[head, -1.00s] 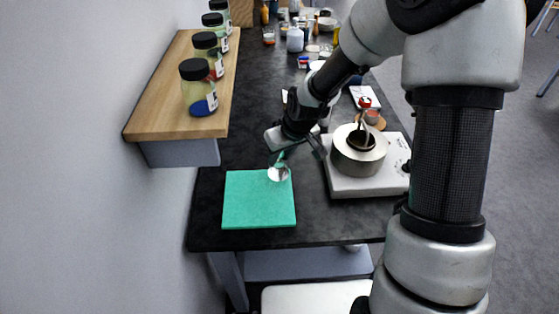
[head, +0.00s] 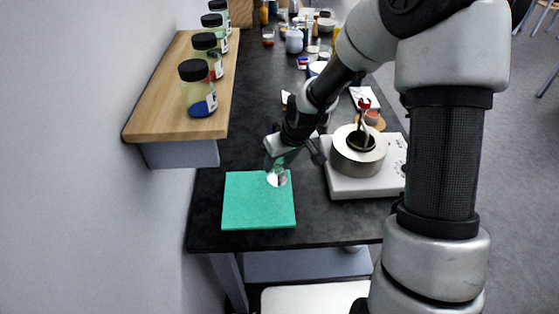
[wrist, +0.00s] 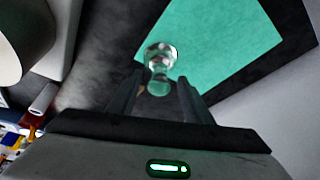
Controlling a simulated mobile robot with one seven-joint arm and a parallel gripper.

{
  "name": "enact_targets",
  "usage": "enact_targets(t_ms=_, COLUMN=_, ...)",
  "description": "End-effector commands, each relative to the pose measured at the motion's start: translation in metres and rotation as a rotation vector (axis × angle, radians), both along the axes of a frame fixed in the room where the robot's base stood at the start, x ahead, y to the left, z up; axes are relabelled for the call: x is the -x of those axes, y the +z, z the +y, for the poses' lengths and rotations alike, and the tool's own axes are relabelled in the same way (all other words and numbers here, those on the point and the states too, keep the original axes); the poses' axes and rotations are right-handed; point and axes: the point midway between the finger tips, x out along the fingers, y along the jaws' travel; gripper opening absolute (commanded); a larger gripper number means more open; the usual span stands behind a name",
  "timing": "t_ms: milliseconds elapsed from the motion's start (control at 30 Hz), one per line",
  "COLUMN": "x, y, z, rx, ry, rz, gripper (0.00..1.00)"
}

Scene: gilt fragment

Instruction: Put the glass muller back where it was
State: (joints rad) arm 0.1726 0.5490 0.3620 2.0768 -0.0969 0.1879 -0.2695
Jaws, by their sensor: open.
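The clear glass muller (head: 277,178) stands at the far right corner of the green mat (head: 258,209). In the wrist view the muller (wrist: 160,55) shows just beyond and between the fingertips, at the mat's (wrist: 225,45) edge. My gripper (head: 293,156) is open beside and above the muller in the head view. In the wrist view my gripper (wrist: 159,84) has one finger on each side of the muller's near end, with visible gaps. Whether either finger touches the glass cannot be told.
A white hotplate (head: 366,184) with a round metal pot (head: 358,162) stands close on the right. A wooden shelf (head: 180,85) with several black-lidded jars (head: 198,90) is on the left wall. Bottles and small items crowd the far bench.

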Motion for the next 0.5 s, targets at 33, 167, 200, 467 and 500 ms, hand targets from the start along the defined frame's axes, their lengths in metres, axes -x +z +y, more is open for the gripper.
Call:
enact_targets(t_ms=33, x=0.001, y=0.008, z=-0.002, rx=-0.001, ry=-0.001, rz=-0.003, gripper=0.46)
enact_targets(t_ms=167, x=0.009, y=0.031, z=-0.008, rx=0.001, ry=-0.004, rz=-0.005, gripper=0.46)
enact_targets(t_ms=200, x=0.011, y=0.039, z=-0.010, rx=0.000, ry=-0.004, rz=-0.005, gripper=0.46)
enact_targets(t_ms=467, x=0.030, y=0.088, z=-0.020, rx=0.002, ry=-0.003, rz=-0.004, gripper=0.46)
enact_targets(t_ms=500, x=0.031, y=0.094, z=-0.022, rx=0.001, ry=-0.004, rz=-0.004, gripper=0.46)
